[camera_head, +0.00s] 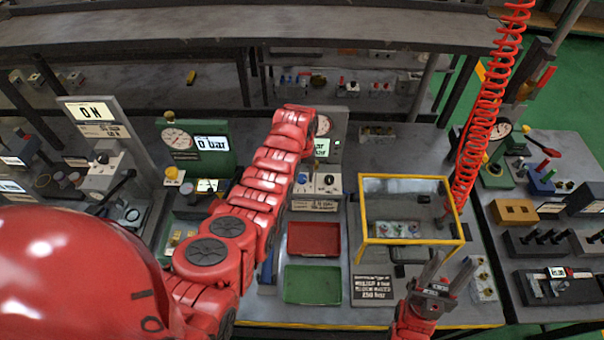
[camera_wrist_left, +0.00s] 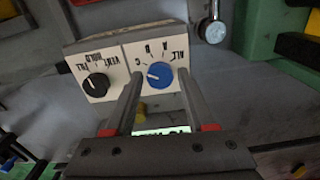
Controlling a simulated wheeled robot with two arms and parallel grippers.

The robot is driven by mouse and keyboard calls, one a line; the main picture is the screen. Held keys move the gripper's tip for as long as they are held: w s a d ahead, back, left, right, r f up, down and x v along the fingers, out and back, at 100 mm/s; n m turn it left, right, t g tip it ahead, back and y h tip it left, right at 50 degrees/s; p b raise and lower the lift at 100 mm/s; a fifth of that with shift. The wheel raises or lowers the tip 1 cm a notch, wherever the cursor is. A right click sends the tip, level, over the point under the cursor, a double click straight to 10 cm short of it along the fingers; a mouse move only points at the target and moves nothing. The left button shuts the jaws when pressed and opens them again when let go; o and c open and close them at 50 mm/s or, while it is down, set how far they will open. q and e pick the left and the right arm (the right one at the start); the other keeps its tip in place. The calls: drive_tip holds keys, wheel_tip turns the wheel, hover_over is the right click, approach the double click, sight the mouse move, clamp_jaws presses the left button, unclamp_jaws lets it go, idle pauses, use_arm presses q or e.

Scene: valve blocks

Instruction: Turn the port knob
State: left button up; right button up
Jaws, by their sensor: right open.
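The port knob is a blue round knob (camera_wrist_left: 160,75) on a white panel with the marks A, B, C and ALL around it, upside down in the left wrist view. Its white pointer line is toward C. In the head view the blue knob (camera_head: 301,178) sits beside my red left arm. My left gripper (camera_wrist_left: 158,78) is open, its two fingers reaching toward the panel on either side of the blue knob. I cannot tell whether they touch it. In the head view its fingers are hidden by the arm. My right gripper (camera_head: 436,272) is open and empty at the bench front.
A black knob (camera_wrist_left: 96,86) marked FILL, HOLD and VENT is close beside the blue knob. A red tray (camera_head: 314,239) and a green tray (camera_head: 312,285) lie in front of the panel. A yellow-framed clear box (camera_head: 408,180) stands to the right, near a red coiled hose (camera_head: 490,110).

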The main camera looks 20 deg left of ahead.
use_arm(q)
clamp_jaws()
drive_tip(key=shift+w+f, duration=0.1)
